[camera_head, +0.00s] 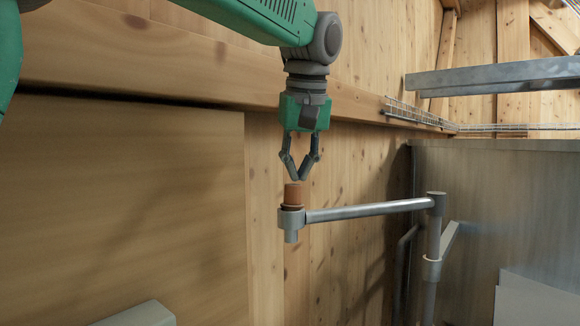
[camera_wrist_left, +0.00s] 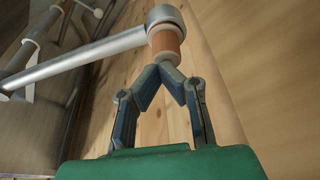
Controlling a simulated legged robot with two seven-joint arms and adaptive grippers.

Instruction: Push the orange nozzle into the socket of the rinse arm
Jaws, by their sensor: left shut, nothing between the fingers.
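The orange nozzle (camera_head: 293,194) stands upright at the top of the socket (camera_head: 291,221) at the left end of the metal rinse arm (camera_head: 365,211). A dark ring shows between nozzle and socket; how deep the nozzle sits I cannot tell. My left gripper (camera_head: 298,179) points down just above the nozzle, fingers closed and empty. In the left wrist view the closed fingertips (camera_wrist_left: 172,66) are at the end of the nozzle (camera_wrist_left: 165,44), touching it or very close. The socket (camera_wrist_left: 165,15) and rinse arm (camera_wrist_left: 80,60) show beyond. My right gripper is not in view.
The rinse arm is carried by a vertical metal post (camera_head: 433,255) on the right, beside a grey metal tank wall (camera_head: 510,210). A wooden wall (camera_head: 130,190) stands behind. A metal beam (camera_head: 490,78) crosses at upper right. The space left of the socket is clear.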

